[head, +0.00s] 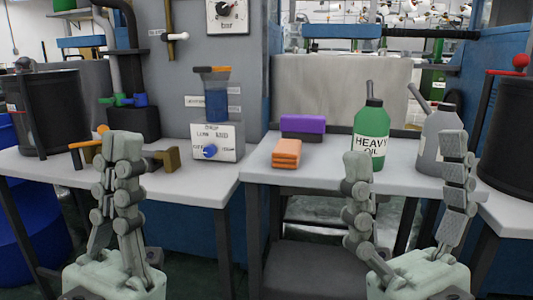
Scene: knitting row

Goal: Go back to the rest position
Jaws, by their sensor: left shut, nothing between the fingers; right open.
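My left gripper (125,150) stands upright at the lower left, in front of the left table. Its fingers are together with nothing between them. My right gripper (407,150) stands upright at the lower right, in front of the right table. Its fingers are wide apart and empty. Both grippers appear clear of the objects on the tables, and the fingers hide parts of the table edges.
The right table (325,178) holds orange cloths (286,153), a purple block (302,125), a green heavy oil bottle (371,125) and a grey bottle (432,130). Dark cylinders stand at both sides.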

